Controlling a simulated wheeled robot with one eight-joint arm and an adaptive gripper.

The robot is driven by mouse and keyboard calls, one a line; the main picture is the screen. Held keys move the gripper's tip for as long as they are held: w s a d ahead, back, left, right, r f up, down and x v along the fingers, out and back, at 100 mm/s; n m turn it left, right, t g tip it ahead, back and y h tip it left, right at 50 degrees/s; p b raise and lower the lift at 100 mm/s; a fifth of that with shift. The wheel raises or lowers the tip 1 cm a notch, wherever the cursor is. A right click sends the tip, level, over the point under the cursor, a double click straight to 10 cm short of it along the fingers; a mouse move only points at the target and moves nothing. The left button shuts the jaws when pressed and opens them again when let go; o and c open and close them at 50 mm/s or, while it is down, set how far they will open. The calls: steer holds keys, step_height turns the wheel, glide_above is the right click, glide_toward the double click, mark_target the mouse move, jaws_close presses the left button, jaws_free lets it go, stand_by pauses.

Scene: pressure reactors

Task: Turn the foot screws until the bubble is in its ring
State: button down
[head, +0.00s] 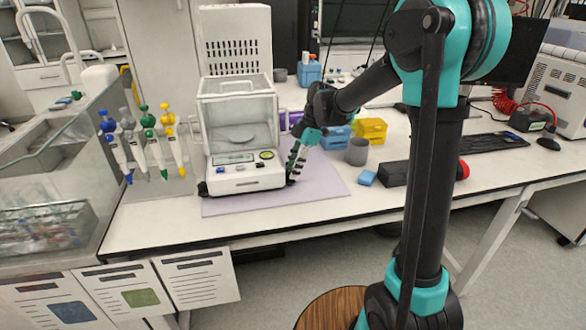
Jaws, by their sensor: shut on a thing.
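The white analytical balance (240,130) with a clear draft shield stands on a pale mat (315,188) on the bench. Its round bubble level (266,155) shows yellow-green on the front right of the housing; the bubble itself is too small to tell. A dark foot screw (202,189) shows under the front left corner. My gripper (291,177) is at the front right corner, pointing down, with its fingertips low beside the housing. It is shut on the right foot screw, which the fingers mostly hide.
A rack of colourful pipettes (145,145) stands close to the left. The mat's front strip is clear.

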steer(key=shift+s+d+m+t, duration=0.15)
steer(key=shift+m+t, duration=0.35)
steer(key=shift+m, duration=0.9)
steer(key=shift+s+a+m+t, duration=0.15)
steer(key=shift+m+t, duration=0.35)
steer(key=shift+m, duration=0.9)
steer(key=shift+d+y, duration=0.1)
steer(key=shift+y, duration=0.2)
steer(key=c, duration=1.2)
jaws_free()
